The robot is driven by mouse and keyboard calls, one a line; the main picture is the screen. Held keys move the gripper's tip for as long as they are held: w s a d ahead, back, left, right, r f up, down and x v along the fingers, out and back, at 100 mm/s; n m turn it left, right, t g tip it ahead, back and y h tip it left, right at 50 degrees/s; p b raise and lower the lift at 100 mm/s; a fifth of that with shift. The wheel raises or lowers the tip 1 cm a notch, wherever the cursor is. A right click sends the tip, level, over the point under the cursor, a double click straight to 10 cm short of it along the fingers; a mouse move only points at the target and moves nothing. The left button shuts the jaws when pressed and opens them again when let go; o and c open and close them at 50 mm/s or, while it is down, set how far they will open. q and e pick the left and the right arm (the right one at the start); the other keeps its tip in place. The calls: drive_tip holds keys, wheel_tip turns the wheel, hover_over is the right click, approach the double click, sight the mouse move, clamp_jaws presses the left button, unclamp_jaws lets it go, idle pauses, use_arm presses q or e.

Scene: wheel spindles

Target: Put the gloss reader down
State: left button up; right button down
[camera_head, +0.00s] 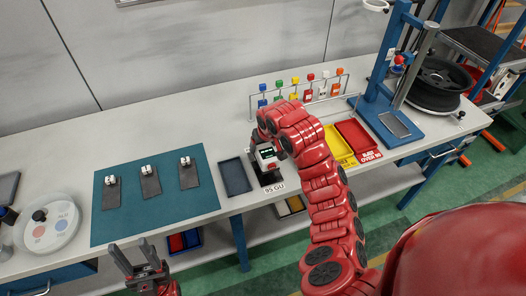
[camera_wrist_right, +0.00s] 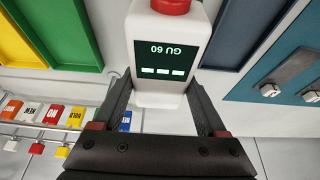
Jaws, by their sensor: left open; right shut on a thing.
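The gloss reader (camera_head: 266,154) is a small white device with a dark screen and a red button. It also shows in the right wrist view (camera_wrist_right: 172,50), where its screen reads GU 60 with dashes. My right gripper (camera_wrist_right: 158,98) is shut on it, one finger on each side. The reader is over or at the back of a black block (camera_head: 271,178) labelled 95 GU; I cannot tell whether they touch. My right arm partly hides this area. My left gripper (camera_head: 136,262) is open and empty, in front of the bench's front edge.
A dark empty tray (camera_head: 235,177) lies left of the block. A teal mat (camera_head: 207,201) holds three grey plates with metal pieces. Behind stands a rack of coloured tags (camera_head: 295,83). Yellow (camera_head: 341,147) and red (camera_head: 360,138) bins and a blue stand (camera_head: 379,110) are right.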

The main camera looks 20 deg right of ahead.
sight(263, 152)
wheel_tip(263, 152, down, 3)
drive_tip(key=shift+r+p, duration=0.2)
drive_tip(key=shift+p, duration=0.65)
drive_tip(key=shift+f, duration=0.3)
drive_tip(key=shift+f, duration=0.1)
